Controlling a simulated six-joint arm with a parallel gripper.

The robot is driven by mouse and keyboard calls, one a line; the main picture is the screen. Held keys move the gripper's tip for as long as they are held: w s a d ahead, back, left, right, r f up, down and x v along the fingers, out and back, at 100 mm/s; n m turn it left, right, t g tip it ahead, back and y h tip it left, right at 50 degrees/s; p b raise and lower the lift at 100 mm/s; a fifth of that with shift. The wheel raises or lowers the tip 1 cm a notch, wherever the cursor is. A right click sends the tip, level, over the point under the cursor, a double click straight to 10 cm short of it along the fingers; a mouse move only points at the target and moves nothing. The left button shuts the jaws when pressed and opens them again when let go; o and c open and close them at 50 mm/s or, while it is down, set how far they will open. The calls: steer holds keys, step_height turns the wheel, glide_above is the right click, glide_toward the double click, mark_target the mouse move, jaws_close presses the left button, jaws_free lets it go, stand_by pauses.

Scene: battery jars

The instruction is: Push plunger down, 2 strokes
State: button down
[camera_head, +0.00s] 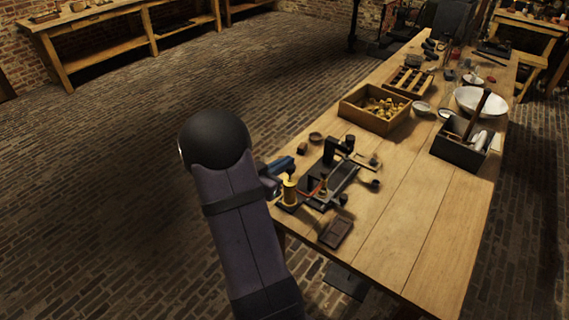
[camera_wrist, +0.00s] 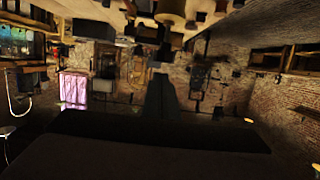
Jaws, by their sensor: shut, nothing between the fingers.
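A small device with a dark base stands near the front left edge of the wooden bench. A brass cylinder (camera_head: 289,190), which looks like the plunger part, rises at its left end. My gripper (camera_wrist: 160,80) shows in the wrist view as a dark tapered shape with its fingers together and nothing between them. In the head view my arm hides most of the gripper, which is close to the left of the brass cylinder. I cannot tell whether they touch. A tan rounded thing (camera_wrist: 171,10) at the top of the wrist view may be the same cylinder.
A black stand (camera_head: 338,150) and a dark tray (camera_head: 336,232) are beside the cylinder on the bench (camera_head: 400,215). Behind are a wooden box (camera_head: 348,113) of brass parts, a white bowl (camera_head: 468,100) and a black toolbox (camera_head: 446,150). The front right of the bench is clear.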

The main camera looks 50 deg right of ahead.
steer(key=b+v, duration=0.2)
steer(key=v, duration=0.8)
steer(key=shift+r, duration=0.25)
steer(key=shift+w+r+b, duration=0.1)
steer(key=shift+b, duration=0.35)
steer(key=shift+r+b, duration=1.05)
steer(key=shift+b, duration=0.05)
steer(key=shift+d, duration=0.2)
